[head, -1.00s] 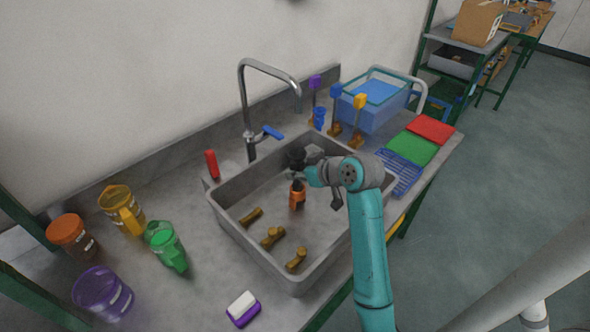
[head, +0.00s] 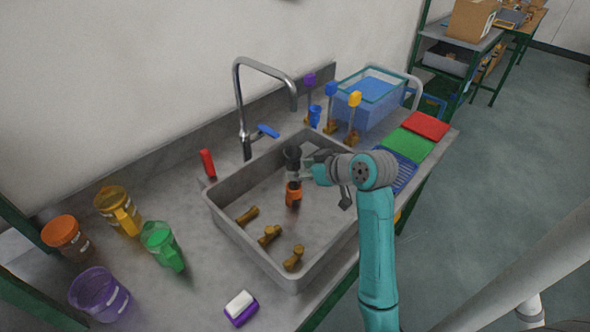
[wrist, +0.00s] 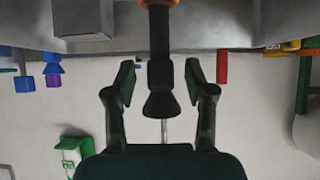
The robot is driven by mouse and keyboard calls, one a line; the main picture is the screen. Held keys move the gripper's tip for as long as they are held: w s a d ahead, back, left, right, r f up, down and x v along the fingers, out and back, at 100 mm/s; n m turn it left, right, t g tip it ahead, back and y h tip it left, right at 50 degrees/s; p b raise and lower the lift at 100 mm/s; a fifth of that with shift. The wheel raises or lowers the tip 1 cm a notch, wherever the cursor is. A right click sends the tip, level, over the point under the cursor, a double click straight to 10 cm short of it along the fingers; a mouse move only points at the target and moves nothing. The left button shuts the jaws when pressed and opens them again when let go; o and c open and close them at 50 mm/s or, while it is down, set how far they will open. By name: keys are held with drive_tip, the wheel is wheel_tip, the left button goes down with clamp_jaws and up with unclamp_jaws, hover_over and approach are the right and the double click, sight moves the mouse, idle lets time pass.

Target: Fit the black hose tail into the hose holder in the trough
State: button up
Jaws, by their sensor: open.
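The black hose tail (head: 292,158) stands upright in the steel trough (head: 245,247), its flared end up. Its lower part meets the orange hose holder (head: 293,194) on the trough floor. My gripper (head: 308,172) is just right of the hose tail at mid height. In the wrist view, which looks upside down, the hose tail (wrist: 160,85) lies between my two spread fingers (wrist: 160,82), with a visible gap on each side. The holder (wrist: 160,3) shows only at the top edge there. How deep the tail sits is hidden.
Several brass fittings (head: 270,235) lie on the trough floor. A tap (head: 243,110) stands behind the trough. Coloured jugs (head: 162,246) are at left, a soap dish (head: 241,308) in front. A blue tank (head: 368,100) and coloured mats (head: 410,145) are at right.

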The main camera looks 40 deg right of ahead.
drive_tip(key=v, duration=0.8)
idle(0.4)
